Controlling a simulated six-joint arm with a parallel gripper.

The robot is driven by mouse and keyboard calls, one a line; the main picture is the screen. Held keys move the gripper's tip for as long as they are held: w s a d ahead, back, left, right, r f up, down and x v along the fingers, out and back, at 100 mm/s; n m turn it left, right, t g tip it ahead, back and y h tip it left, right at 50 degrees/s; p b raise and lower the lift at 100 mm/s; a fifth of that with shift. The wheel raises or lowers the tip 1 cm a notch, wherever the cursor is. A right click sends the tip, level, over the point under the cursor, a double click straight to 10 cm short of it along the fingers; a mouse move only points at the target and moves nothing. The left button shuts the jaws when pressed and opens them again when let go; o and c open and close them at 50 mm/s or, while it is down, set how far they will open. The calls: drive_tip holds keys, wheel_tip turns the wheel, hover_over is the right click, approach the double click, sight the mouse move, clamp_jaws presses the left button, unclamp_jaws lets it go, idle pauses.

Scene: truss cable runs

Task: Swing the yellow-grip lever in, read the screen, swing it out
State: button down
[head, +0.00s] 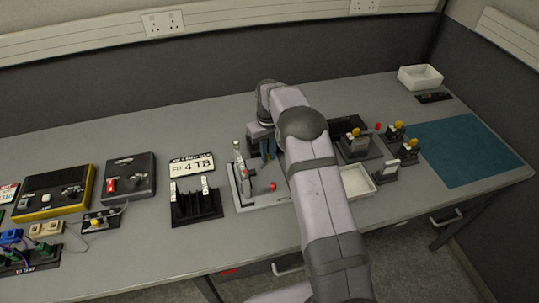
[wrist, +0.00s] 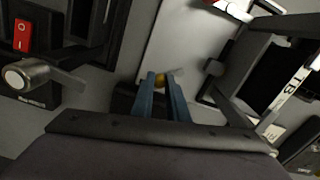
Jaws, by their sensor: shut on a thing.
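My gripper (head: 268,152) is over the grey plate fixture (head: 262,197) at the middle of the bench. In the wrist view the blue fingers of my gripper (wrist: 161,78) are closed on a small yellow grip (wrist: 160,81). A short pale metal piece shows just beyond the fingertips. The rest of the lever is hidden by the fingers and palm. In the head view the yellow grip is hidden behind my arm and fingers. I cannot make out a lit screen in either view.
A clamp with an upright handle (head: 238,152) and a red knob (head: 273,187) stand on the fixture. A white tray (head: 356,181) and yellow-topped devices are right. The blue mat (head: 465,150) is clear.

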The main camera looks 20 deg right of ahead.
drive_tip(key=shift+w+a+r+n, duration=0.1)
drive_tip(key=shift+w+n, duration=0.15)
drive_tip(key=shift+n, duration=0.35)
drive_tip(key=c, duration=1.7)
unclamp_jaws()
drive_tip(key=shift+r+b, duration=0.95)
drive_tip(key=shift+r, duration=2.7)
drive_tip(key=shift+s, duration=0.1)
